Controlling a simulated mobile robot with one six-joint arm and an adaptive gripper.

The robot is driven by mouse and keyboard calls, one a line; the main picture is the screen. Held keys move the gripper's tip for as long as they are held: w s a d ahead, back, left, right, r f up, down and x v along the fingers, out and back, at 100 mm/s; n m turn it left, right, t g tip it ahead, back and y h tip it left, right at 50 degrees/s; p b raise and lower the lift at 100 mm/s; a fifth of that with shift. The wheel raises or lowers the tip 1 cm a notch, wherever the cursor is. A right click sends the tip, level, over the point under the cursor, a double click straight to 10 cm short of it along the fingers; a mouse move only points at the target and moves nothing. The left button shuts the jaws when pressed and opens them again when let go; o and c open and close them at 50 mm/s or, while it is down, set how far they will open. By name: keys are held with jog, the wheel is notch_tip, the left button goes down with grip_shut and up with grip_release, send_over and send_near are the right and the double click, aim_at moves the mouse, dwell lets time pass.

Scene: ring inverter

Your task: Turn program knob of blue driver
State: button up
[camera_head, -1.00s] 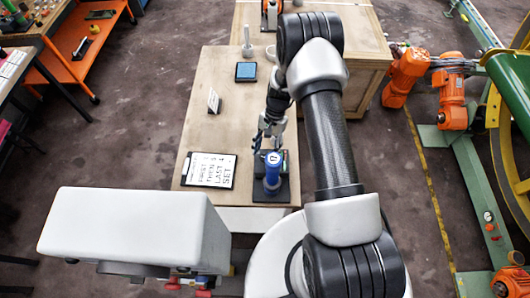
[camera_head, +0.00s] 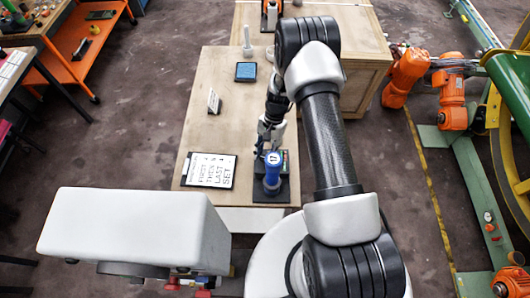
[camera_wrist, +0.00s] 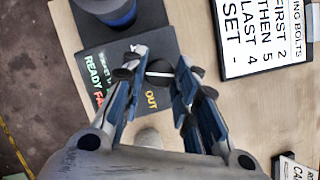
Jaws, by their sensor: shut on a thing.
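The blue driver (camera_head: 272,173) stands upright on a dark base near the front end of the wooden bench. Part of its blue body (camera_wrist: 118,14) shows at the top of the wrist view. Beside it lies a black panel (camera_wrist: 95,57) with green "READY", red and orange lettering. My gripper (camera_head: 265,150) is just behind the driver, pointing down over this panel.
A bolt-order sign (camera_head: 208,171) reading "FIRST 2, THEN 5, LAST 4, SET -" lies left of the driver. A small standing card (camera_head: 213,101) and a blue pad (camera_head: 246,72) are farther back.

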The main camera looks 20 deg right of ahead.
jog(key=shift+c, duration=0.9)
jog(key=n+b, duration=0.1)
jog(key=n+h+b, duration=0.1)
jog(key=n, duration=0.1)
jog(key=shift+w+a+f+g, duration=0.1)
jog(key=shift+w+g, duration=0.05)
jog(key=shift+g, duration=0.15)
jog(key=shift+a+n+g+h+b, duration=0.15)
jog(key=shift+n+h+b, duration=0.4)
jog(key=shift+n, duration=0.6)
jog(key=shift+n+g+h+b, duration=0.15)
jog(key=shift+n+h+b, duration=0.1)
jog(key=shift+n+b, duration=0.7)
jog(key=shift+n, duration=0.4)
jog(key=o, duration=1.1)
jog(key=shift+c, duration=0.2)
